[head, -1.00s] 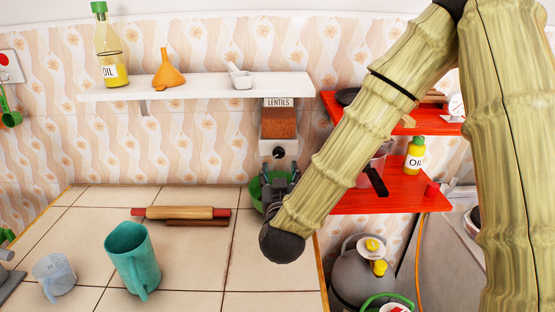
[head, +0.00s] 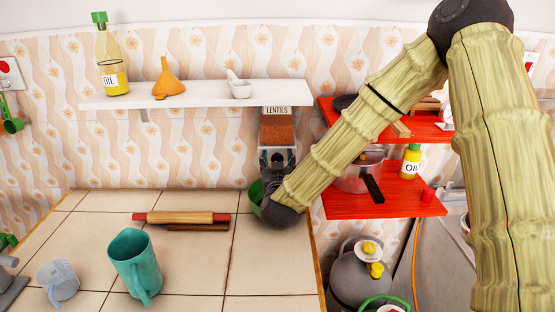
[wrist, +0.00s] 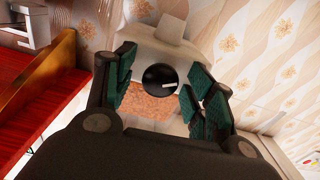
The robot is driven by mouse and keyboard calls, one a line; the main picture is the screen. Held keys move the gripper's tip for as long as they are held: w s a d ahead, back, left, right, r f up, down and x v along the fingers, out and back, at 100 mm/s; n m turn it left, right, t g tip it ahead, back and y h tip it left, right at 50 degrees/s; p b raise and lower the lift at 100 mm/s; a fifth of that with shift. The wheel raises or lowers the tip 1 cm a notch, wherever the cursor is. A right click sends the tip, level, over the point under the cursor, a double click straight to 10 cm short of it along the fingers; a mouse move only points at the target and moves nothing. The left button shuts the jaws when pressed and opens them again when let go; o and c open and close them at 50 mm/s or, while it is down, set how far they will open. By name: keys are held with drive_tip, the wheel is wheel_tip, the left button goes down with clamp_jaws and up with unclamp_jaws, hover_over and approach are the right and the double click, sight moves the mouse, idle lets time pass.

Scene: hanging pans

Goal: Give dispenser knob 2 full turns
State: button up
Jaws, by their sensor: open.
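The lentil dispenser (head: 278,128) is fixed to the wall under the white shelf, with a LENTILS label and brown lentils behind its window. Its black round knob (wrist: 160,78) with a white pointer mark shows in the wrist view; the pointer aims to the right. My gripper (wrist: 158,90) is open, its green-padded fingers on either side of the knob, with visible gaps between pads and knob. In the head view my gripper (head: 278,160) is in front of the dispenser's lower part and hides the knob. A green bowl (head: 255,194) stands below, partly hidden by my wrist.
A rolling pin (head: 182,217), a teal pitcher (head: 134,262) and a measuring cup (head: 58,280) are on the tiled counter. The white shelf (head: 200,95) is above.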

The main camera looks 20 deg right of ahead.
drive_tip(key=c, duration=1)
drive_tip(key=shift+m+b, duration=0.4)
drive_tip(key=shift+b, duration=0.05)
